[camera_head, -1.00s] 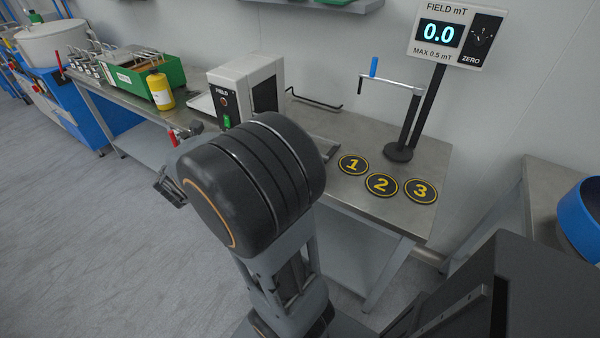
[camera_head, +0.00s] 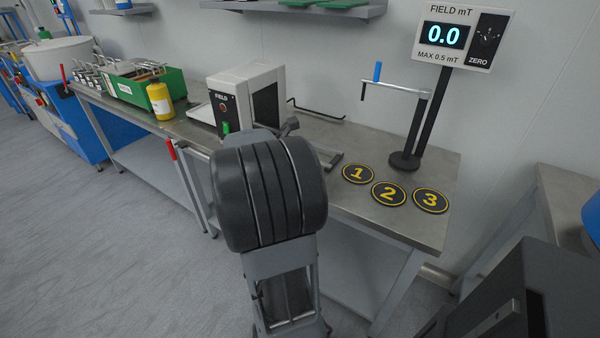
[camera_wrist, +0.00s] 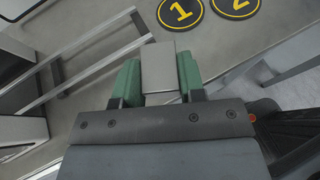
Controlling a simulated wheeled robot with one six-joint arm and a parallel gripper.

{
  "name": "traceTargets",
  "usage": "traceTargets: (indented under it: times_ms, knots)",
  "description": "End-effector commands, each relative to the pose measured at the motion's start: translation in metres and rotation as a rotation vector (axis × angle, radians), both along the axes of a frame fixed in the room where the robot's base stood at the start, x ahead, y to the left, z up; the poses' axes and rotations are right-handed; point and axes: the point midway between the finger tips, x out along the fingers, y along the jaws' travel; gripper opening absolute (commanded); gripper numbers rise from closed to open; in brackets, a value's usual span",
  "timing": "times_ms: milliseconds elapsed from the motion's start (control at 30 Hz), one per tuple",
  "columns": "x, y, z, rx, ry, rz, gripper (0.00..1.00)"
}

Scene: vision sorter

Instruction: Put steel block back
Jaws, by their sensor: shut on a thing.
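A grey steel block (camera_wrist: 160,70) sits between the green fingers of my gripper (camera_wrist: 158,78) in the wrist view. The gripper is shut on it, and the block's far end sticks out a little past the fingertips. In the wrist view it is over the bench top, below the round marker 1 (camera_wrist: 180,11), with marker 2 (camera_wrist: 235,5) to the right. In the head view my own arm hides the gripper and the block. Markers 1 (camera_head: 358,174), 2 (camera_head: 388,194) and 3 (camera_head: 430,200) lie bare on the steel bench (camera_head: 440,165).
A white box machine labelled FIELD (camera_head: 232,92) stands left of the markers. A black stand (camera_head: 404,160) with a blue-tipped arm rises behind them, and the display (camera_head: 444,37) reads 0.0. A yellow bottle (camera_head: 160,98) and green tray (camera_head: 135,92) are farther left.

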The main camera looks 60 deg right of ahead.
Motion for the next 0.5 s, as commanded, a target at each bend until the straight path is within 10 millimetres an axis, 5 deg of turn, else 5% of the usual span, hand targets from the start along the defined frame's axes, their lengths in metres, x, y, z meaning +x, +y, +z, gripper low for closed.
traceTargets:
  times_ms: [200, 500]
  knots:
    - [0.026, -0.033, -0.036, 0.001, 0.003, 0.000, 0.00]
    - [0.041, -0.051, -0.061, -0.001, 0.000, 0.002, 0.00]
